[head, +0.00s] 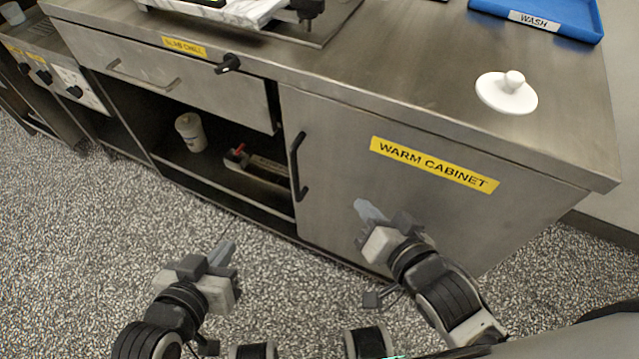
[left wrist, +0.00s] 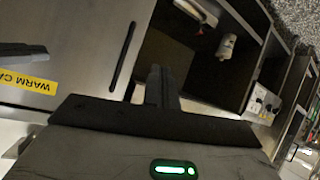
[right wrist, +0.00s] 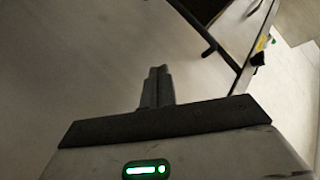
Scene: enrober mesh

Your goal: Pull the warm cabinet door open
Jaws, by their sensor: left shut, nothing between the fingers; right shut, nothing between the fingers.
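The warm cabinet door (head: 345,160) is a flat steel panel with a yellow "WARM CABINET" label (head: 434,164). It looks closed. Its black vertical bar handle (head: 298,166) is near the door's left edge. The handle also shows in the left wrist view (left wrist: 123,57) and in the right wrist view (right wrist: 196,28). My left gripper (head: 226,252) is shut and empty, over the floor, left of and below the handle. My right gripper (head: 366,209) is shut and empty in front of the door, right of the handle and apart from it.
Left of the door, an open shelf bay holds a pale canister (head: 190,132) and a dark item with a red part (head: 255,166). Above is a drawer (head: 160,76). The countertop carries a white lidded disc (head: 506,93) and a blue tray (head: 545,12). The speckled floor (head: 90,220) is clear.

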